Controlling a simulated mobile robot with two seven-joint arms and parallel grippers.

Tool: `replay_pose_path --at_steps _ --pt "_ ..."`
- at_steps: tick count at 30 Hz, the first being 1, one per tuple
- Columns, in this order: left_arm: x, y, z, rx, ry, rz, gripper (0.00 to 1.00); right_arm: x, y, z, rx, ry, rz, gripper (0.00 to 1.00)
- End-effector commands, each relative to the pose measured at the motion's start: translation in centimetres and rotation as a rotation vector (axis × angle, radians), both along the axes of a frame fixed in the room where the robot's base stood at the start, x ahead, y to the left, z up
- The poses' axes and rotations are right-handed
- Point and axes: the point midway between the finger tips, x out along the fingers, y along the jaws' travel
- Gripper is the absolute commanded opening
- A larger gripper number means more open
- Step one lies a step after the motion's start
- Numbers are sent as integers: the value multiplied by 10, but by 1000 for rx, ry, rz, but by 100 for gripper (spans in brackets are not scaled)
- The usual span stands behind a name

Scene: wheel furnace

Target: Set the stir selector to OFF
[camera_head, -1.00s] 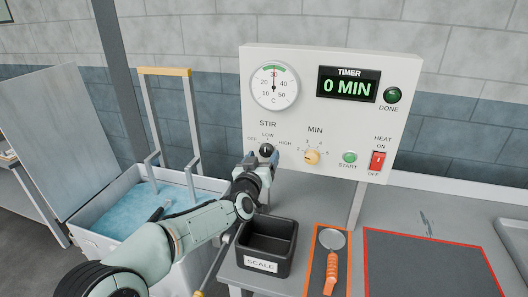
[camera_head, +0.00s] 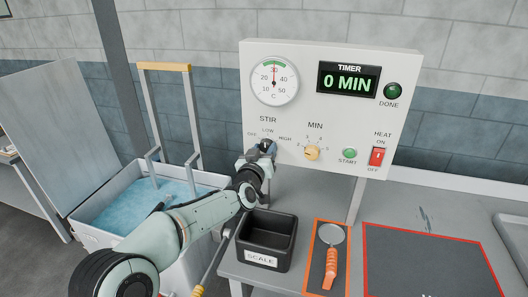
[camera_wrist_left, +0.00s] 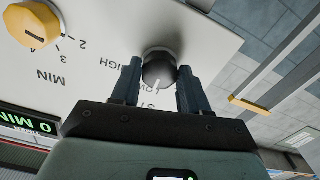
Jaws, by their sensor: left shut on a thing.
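The stir selector is a dark round knob (camera_wrist_left: 158,72) with a white pointer line, on the white control panel (camera_head: 300,60). In the left wrist view, where the panel appears upside down, its pointer faces the LOW label. In the head view, the OFF label is left of LOW and HIGH is to the right. In the left wrist view my left gripper's (camera_wrist_left: 159,78) two fingers are shut on the knob, one on each side. My right gripper is not in view.
The panel also carries a yellow MIN knob (camera_head: 312,153), a green START button (camera_head: 349,154) and a red HEAT switch (camera_head: 377,157). Below stand a black SCALE bin (camera_head: 264,262) and an orange-handled tool (camera_head: 331,267). A water-filled tub (camera_head: 100,237) is at left.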

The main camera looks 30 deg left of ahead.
Motion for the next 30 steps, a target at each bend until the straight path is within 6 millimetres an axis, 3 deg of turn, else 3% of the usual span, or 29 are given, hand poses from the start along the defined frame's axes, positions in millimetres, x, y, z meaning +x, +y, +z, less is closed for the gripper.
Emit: replay_pose_path --at_steps 8,30 --pt "0 0 -2 -145 -37 0 14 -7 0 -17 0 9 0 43" --pt "0 -1 0 -806 -196 -1 14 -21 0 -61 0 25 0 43"
